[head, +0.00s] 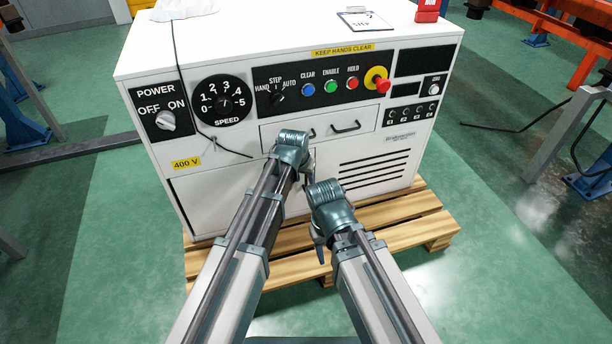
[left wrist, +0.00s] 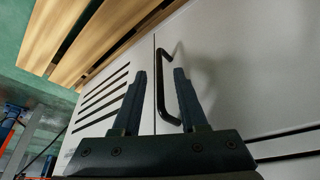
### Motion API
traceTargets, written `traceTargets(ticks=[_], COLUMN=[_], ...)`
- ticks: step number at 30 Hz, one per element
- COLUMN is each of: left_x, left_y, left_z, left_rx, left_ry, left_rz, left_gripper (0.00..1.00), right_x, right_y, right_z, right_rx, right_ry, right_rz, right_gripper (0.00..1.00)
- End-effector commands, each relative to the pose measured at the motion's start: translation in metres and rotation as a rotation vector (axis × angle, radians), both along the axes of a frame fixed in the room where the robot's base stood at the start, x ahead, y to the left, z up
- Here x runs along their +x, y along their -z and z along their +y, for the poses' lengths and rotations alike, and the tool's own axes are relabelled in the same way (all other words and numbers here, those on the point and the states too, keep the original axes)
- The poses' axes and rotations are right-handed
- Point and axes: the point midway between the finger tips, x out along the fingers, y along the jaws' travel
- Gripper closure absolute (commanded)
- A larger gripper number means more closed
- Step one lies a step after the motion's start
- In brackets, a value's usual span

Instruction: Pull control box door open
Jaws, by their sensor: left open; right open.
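The control box door (head: 215,202) is the plain white lower-left panel of the white control box. It looks shut, its edge lying flush along the seam in the left wrist view (left wrist: 235,70). The door's black bar handle (left wrist: 160,90) sits between the two fingers of my left gripper (left wrist: 160,72), which is open and not clamped on it. In the head view my left wrist hides that handle and most of my left gripper (head: 306,176). My right gripper (head: 319,248) is open, low in front of the box, largely hidden by its own wrist.
A drawer with a black handle (head: 346,128) lies above the door, and vent slots (head: 373,174) are to its right. A thin black cable (head: 212,137) hangs over the front. The box stands on a wooden pallet (head: 420,224).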

Motion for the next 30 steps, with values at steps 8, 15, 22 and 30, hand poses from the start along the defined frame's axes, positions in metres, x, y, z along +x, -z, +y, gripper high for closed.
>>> traceTargets(ticks=[8,15,22,30], left_x=[0.02,0.02,0.02,0.02], left_y=[0.012,0.011,0.011,0.011], left_z=[-0.006,-0.006,-0.006,-0.006], left_rx=[0.0,0.0,0.0,0.0], left_ry=[0.0,0.0,0.0,0.0], left_rz=[0.0,0.0,0.0,0.0], left_gripper=[0.58,0.58,0.99,1.0], right_x=[0.0,0.0,0.0,0.0], right_y=[0.012,0.011,0.011,0.011], right_z=[0.0,0.0,0.0,0.0], right_rx=[0.0,0.0,0.0,0.0], right_ry=[0.0,0.0,0.0,0.0], right_rz=[-0.001,-0.001,-0.001,-0.001], right_gripper=[0.5,0.5,0.5,0.5])
